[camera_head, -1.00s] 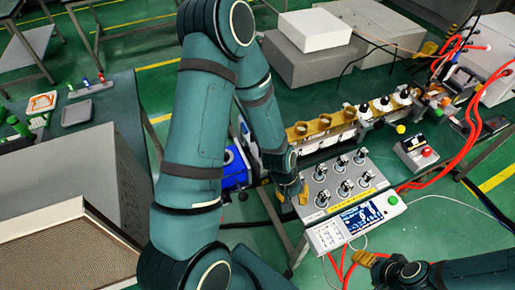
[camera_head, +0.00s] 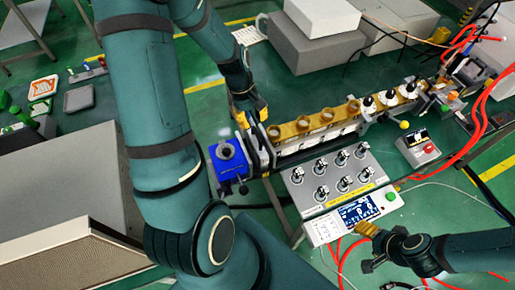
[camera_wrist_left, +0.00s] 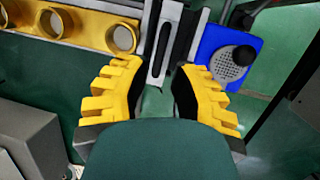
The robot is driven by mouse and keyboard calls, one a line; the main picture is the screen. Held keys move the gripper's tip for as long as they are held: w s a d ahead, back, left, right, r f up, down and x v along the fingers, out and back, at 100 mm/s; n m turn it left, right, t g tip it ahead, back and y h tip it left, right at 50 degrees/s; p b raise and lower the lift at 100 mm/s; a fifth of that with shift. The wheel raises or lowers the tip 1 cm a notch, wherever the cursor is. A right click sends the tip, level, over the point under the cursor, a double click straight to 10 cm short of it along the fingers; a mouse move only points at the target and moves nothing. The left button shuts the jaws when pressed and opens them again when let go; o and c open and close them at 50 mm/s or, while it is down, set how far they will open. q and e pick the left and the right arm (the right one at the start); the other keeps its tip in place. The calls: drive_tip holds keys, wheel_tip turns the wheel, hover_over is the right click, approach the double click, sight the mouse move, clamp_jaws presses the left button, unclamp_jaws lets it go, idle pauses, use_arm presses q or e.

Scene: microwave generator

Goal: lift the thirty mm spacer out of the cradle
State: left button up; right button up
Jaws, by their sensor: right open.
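My left gripper (camera_head: 250,108) is at the left end of the gold-topped row of round sockets (camera_head: 325,118). In the left wrist view its yellow fingers (camera_wrist_left: 163,92) are wide apart and empty. A pale grey slotted metal piece (camera_wrist_left: 159,50) stands beyond and between the fingertips, apart from them as far as I can tell. I cannot pick out for sure which part is the thirty mm spacer or its cradle. My right gripper (camera_head: 368,247) is open and empty in front of the control panel.
A blue block with a round grey top (camera_head: 228,152) stands left of the row; it also shows in the left wrist view (camera_wrist_left: 218,42). The knobbed panel (camera_head: 332,178) is in front of the row. Grey boxes (camera_head: 315,50) stand behind. Red cables (camera_head: 470,140) run at right.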

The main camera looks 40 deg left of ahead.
sight(257, 133)
use_arm(q)
drive_tip(key=shift+a+x, duration=0.1)
drive_tip(key=shift+x, duration=1.7)
drive_tip(key=shift+a+x, duration=0.15)
drive_tip(key=shift+x, duration=1.6)
drive_tip(key=shift+f, duration=0.1)
drive_tip(key=shift+w, duration=0.1)
clamp_jaws()
